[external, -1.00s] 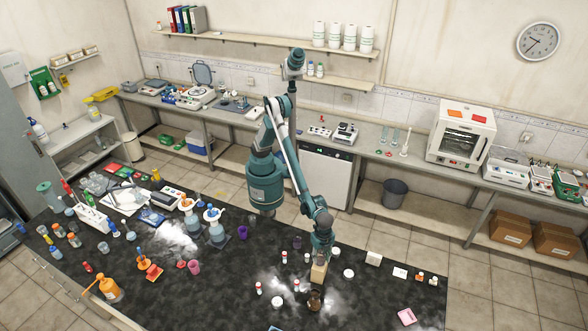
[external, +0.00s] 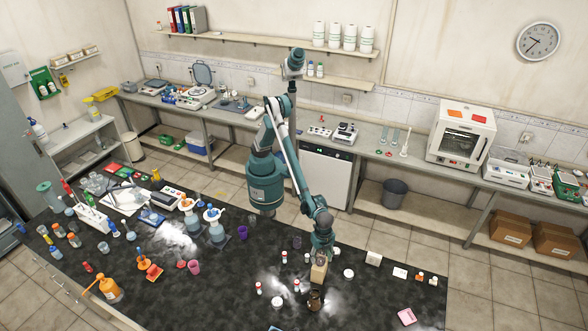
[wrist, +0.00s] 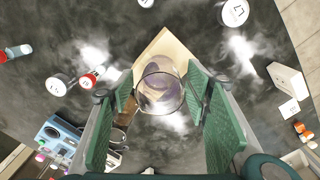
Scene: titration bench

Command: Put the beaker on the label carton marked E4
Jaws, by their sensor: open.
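The beaker (wrist: 160,88) is clear glass with a round rim. In the wrist view it is between the spread green fingers of my gripper (wrist: 163,98), with gaps on both sides. The tan carton (wrist: 158,50) is directly beneath it, and the beaker appears to stand upright on its top. In the external view my gripper (external: 320,250) is just above the carton (external: 318,273) at the right part of the black bench. The gripper is open. The beaker is small and hard to make out there. No E4 mark is legible on the carton.
A brown bottle (external: 315,300) stands close in front of the carton. A white block (external: 373,258) stands to the right. A pink tray (external: 407,316) is at the front right, with bare bench before it.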

